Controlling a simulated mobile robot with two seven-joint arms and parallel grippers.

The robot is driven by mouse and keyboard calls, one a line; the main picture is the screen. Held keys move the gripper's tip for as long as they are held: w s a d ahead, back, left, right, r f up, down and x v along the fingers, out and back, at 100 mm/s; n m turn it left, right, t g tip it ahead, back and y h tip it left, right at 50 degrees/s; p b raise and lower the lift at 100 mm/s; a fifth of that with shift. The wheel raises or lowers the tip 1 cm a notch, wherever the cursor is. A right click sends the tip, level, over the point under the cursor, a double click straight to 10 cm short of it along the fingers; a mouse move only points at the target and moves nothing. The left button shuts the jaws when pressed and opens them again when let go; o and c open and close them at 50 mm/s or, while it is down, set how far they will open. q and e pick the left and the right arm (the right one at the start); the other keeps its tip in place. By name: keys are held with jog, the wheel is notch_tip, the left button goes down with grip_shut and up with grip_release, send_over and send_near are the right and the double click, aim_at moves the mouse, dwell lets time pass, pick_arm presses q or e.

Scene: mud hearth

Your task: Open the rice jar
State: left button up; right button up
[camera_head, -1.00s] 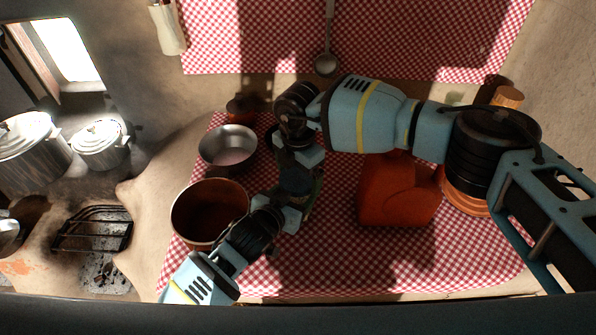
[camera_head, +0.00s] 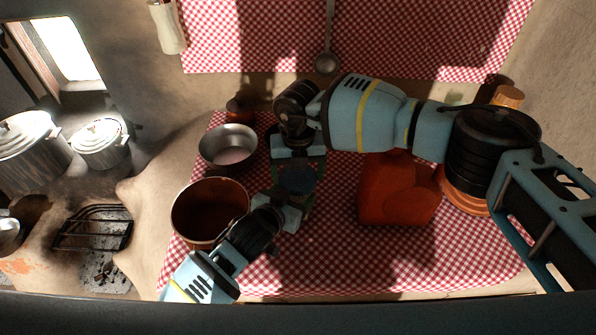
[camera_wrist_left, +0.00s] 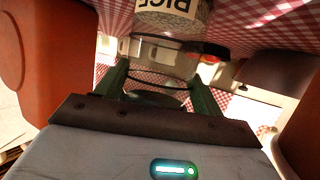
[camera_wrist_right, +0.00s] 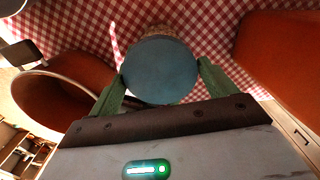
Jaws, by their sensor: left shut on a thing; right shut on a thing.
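The rice jar (camera_wrist_left: 165,55) is a clear glass jar with a white label reading RICE, upside down in the left wrist view. My left gripper (camera_wrist_left: 163,92) is shut on the jar's body, a finger on each side. The jar's round blue-grey lid (camera_wrist_right: 160,82) lies between the green fingers of my right gripper (camera_wrist_right: 162,88), which is shut on it from above. In the head view the lid (camera_head: 297,179) shows under the right gripper, and the left gripper's fingers are mostly hidden. I cannot tell whether the lid is loose from the jar.
A brown pot (camera_head: 209,238) and a metal bowl (camera_head: 228,148) stand left of the jar on the checked cloth (camera_head: 330,262). A red-orange container (camera_head: 398,195) stands to the right. A ladle (camera_head: 327,62) hangs behind. The cloth's front right is clear.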

jog(key=n, duration=0.3)
jog(key=o, duration=1)
jog(key=shift+c, duration=0.2)
jog(key=shift+r, duration=0.1)
jog(key=shift+r, duration=2.2)
jog(key=m, duration=0.2)
jog(key=r+m, duration=0.1)
jog(key=m, duration=0.3)
jog(key=shift+s+r+m, duration=0.1)
jog(key=shift+r+m, duration=0.3)
jog(key=m, duration=0.2)
jog(key=r+m, duration=0.1)
jog(key=m, duration=0.3)
jog(key=shift+r, duration=0.3)
jog(key=shift+f, duration=4)
